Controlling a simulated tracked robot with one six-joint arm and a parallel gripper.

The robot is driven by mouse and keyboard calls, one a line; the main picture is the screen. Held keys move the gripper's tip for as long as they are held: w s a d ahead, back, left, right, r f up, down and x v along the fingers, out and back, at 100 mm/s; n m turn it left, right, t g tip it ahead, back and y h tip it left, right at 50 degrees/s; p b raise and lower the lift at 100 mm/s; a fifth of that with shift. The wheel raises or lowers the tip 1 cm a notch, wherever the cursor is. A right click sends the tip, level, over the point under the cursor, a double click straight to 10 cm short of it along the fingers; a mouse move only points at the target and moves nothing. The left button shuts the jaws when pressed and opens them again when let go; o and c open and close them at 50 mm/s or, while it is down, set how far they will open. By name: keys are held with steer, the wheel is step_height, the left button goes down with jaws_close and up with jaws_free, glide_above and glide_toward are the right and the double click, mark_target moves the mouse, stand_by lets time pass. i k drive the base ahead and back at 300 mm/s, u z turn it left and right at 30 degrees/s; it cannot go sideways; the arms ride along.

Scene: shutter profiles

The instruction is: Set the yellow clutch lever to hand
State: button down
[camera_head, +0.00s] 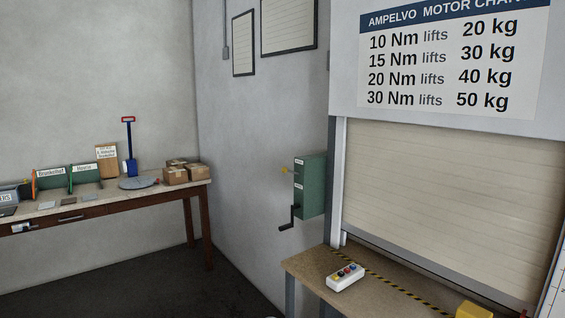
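A green box (310,187) is mounted on the wall just left of the shutter. A small yellow lever (285,169) sticks out from the left side of the box, near its upper part. A dark hand crank (289,219) hangs at the lower left of the box. The box carries small white labels, too small to read, so I cannot tell which setting the lever is at. My gripper is not in view.
The closed shutter (450,205) fills the right. Below it a bench (310,268) carries a push-button box (346,277) and a yellow block (473,311). A long table (110,199) with cartons (185,174) stands at left. Dark floor (170,285) lies open between.

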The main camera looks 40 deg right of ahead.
mark_target(284, 170)
steer(key=i, duration=1.25)
steer(key=z, duration=2.75)
steer(key=i, duration=0.15)
steer(key=z, duration=0.35)
